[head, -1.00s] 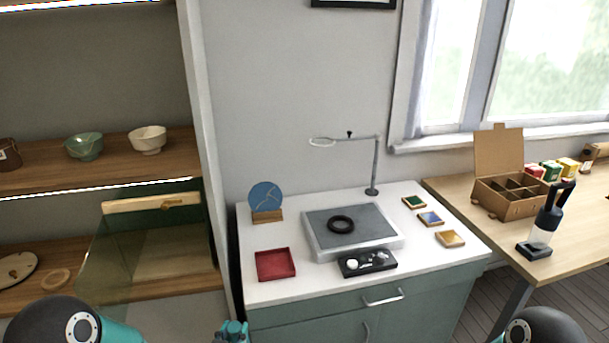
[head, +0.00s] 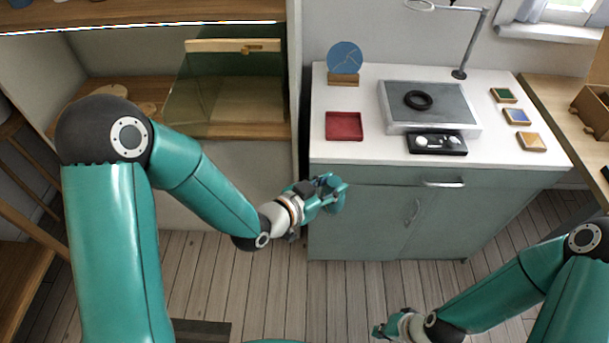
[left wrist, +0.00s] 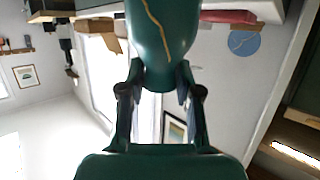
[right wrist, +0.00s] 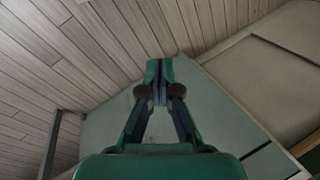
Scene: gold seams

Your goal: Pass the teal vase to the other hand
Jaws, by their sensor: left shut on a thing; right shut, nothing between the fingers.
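The teal vase (left wrist: 160,40) has a gold seam down its side and fills the top middle of the left wrist view. My left gripper (left wrist: 160,88) is shut on the vase's narrow end. In the head view my left gripper (head: 328,192) is in front of the cabinet's left side, and the vase is small and hard to tell from the teal fingers. My right gripper (head: 380,330) is low at the bottom, below and right of the left one, clearly apart from the vase. In the right wrist view its fingertips (right wrist: 160,85) are together and empty.
The white-topped cabinet (head: 345,158) stands ahead, with a red tray (head: 345,126), a grey platform (head: 455,97) bearing a black ring (head: 418,100), and a dark tool tray (head: 437,143). Shelves are at left, a wooden desk (head: 550,95) at right. The floor (head: 320,290) between the arms looks clear.

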